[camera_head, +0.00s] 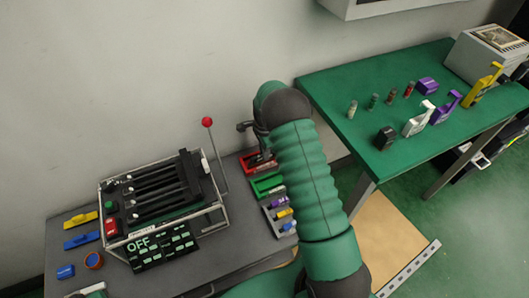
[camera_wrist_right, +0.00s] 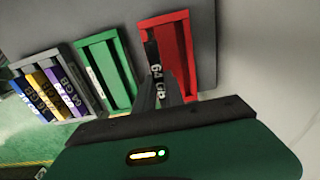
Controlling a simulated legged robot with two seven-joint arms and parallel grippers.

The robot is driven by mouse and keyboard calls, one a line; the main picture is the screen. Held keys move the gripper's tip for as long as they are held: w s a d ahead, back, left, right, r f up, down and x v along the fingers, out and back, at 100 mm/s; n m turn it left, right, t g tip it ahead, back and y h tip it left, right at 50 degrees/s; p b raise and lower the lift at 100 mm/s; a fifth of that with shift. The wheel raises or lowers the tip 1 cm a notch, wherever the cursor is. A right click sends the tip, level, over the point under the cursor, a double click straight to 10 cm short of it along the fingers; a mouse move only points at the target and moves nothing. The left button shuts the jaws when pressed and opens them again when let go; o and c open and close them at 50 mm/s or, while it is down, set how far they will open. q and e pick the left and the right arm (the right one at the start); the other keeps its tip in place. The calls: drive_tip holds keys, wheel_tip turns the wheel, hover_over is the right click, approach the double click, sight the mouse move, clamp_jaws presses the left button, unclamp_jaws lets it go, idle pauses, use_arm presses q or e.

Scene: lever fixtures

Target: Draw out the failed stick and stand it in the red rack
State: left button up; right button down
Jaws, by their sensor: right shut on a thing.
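My right gripper (camera_head: 256,140) is over the red rack (camera_head: 251,170) in the head view, at the back right of the grey bench. In the wrist view the right gripper (camera_wrist_right: 163,92) is shut on a dark stick (camera_wrist_right: 153,52) marked 64 GB. The stick lies within the outline of the red rack (camera_wrist_right: 180,45), along its left side. I cannot tell whether it rests on the rack's floor. The framed machine (camera_head: 160,193) shows OFF on its display and has several long dark slots.
A green rack (camera_head: 267,185) stands beside the red one, then a grey rack (camera_head: 269,219) with purple, yellow and blue sticks. A red-knobbed lever (camera_head: 207,122) rises behind the machine. Loose yellow and blue pieces lie left. A green table (camera_head: 340,88) holds bottles at right.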

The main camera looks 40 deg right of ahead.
idle(0.3)
drive_tip(key=shift+f+b, duration=0.35)
drive_tip(key=shift+f, duration=1.1)
drive_tip(key=c, duration=1.3)
unclamp_jaws()
drive_tip(key=shift+c, duration=0.2)
drive_tip(key=shift+r, duration=0.1)
wheel_tip(320, 180, up, 16)
drive_tip(key=p, duration=0.3)
drive_tip(key=shift+r, duration=0.25)
